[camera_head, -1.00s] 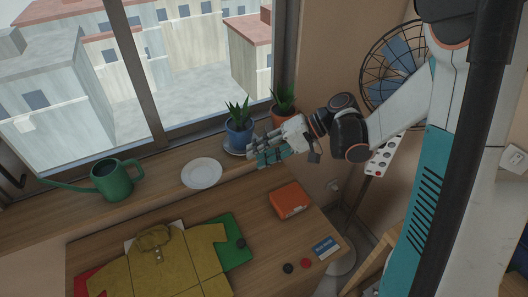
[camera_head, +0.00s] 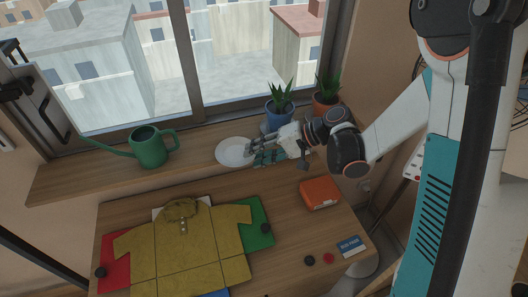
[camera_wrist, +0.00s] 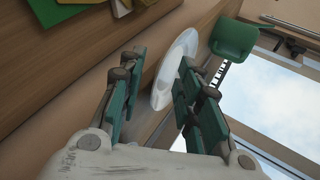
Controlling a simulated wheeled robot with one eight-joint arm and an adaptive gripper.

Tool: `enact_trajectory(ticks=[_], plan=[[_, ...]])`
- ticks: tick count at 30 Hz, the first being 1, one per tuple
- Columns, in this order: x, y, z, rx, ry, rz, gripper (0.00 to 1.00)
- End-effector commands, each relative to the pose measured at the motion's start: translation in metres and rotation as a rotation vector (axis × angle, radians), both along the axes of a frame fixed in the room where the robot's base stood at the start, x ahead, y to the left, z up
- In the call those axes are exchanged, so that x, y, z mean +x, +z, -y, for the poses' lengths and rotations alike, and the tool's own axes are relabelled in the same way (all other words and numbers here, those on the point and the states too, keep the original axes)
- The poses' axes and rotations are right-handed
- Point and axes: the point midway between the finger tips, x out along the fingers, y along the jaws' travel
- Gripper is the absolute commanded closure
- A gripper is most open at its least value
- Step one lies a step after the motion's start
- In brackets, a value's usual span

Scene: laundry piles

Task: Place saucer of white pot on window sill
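A white saucer (camera_head: 233,152) lies on the wooden window sill (camera_head: 75,175), between the green watering can and the blue pot. My gripper (camera_head: 262,150) is at the saucer's right edge, and its fingers partly cover that edge. In the wrist view my gripper (camera_wrist: 160,100) is open, with teal finger pads wide apart. The saucer (camera_wrist: 174,68) shows beyond and between the fingers there, its near edge reaching into the gap. I cannot tell whether a finger touches it. No white pot is in view.
A green watering can (camera_head: 148,148) stands left of the saucer. A blue pot (camera_head: 279,112) and a terracotta pot (camera_head: 325,103) with plants stand behind my gripper. Below, the table holds a yellow shirt (camera_head: 185,245), an orange box (camera_head: 320,193) and a blue card (camera_head: 350,246).

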Motion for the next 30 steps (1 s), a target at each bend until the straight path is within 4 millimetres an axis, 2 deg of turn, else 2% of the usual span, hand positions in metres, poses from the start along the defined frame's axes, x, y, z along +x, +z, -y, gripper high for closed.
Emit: enact_trajectory(ticks=[7, 11, 22, 30], plan=[[0.000, 0.000, 0.000, 0.000, 0.000, 0.000, 0.71], [0.000, 0.000, 0.000, 0.000, 0.000, 0.000, 1.00], [0.001, 0.000, 0.000, -0.001, 0.001, 0.000, 1.00], [0.011, -0.001, -0.005, -0.001, 0.000, 0.000, 1.00]])
